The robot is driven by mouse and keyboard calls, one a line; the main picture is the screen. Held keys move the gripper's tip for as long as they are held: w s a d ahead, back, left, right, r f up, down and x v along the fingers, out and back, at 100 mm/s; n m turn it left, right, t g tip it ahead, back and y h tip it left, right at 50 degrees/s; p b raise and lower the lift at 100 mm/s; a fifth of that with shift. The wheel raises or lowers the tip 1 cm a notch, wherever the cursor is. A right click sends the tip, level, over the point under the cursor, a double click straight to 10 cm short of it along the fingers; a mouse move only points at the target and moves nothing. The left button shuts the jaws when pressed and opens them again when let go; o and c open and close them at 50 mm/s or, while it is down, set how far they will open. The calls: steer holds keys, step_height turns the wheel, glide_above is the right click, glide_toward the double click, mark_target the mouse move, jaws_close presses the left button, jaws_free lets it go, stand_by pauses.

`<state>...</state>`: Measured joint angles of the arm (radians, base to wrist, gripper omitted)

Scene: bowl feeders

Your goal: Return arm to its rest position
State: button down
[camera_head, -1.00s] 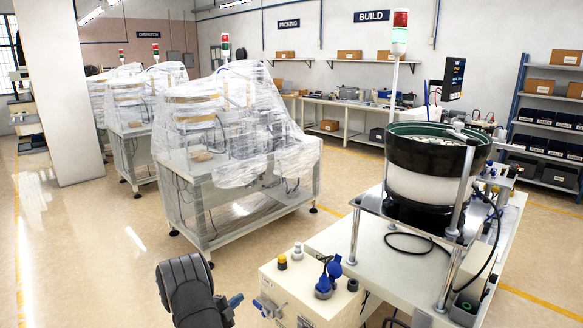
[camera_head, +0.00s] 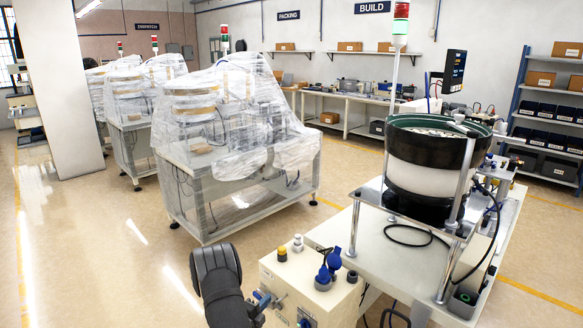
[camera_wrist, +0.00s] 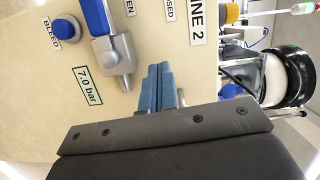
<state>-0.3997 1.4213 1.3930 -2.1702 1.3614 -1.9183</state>
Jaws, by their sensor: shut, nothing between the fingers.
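My gripper (camera_head: 264,299) is at the lower middle of the head view, beside the left side of the cream control box (camera_head: 318,311). In the wrist view its two blue fingers (camera_wrist: 160,78) lie together, shut, with nothing between them. They are in front of the box's labelled panel (camera_wrist: 60,120), close to a metal valve (camera_wrist: 116,55) with a blue handle (camera_wrist: 97,16). I cannot tell whether the fingers touch the panel. A blue bleed knob (camera_wrist: 66,28) and a "7.0 bar" label (camera_wrist: 88,86) are to the left of the valve in that view.
The bowl feeder (camera_head: 430,165) stands on a white bench right of the box, under a signal tower (camera_head: 399,32). Blue knobs (camera_head: 323,277) and a yellow button (camera_head: 282,254) top the box. Plastic-wrapped machines (camera_head: 235,140) stand behind. The floor (camera_head: 110,260) at left is clear.

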steer(key=s+m, duration=0.1)
steer(key=s, duration=0.7)
steer(key=shift+s+a+f, duration=0.15)
steer(key=shift+s, duration=0.2)
steer(key=w+a+n, duration=0.1)
steer(key=w+n, duration=0.2)
steer(key=w, duration=0.7)
steer(key=shift+r+n+g, duration=0.4)
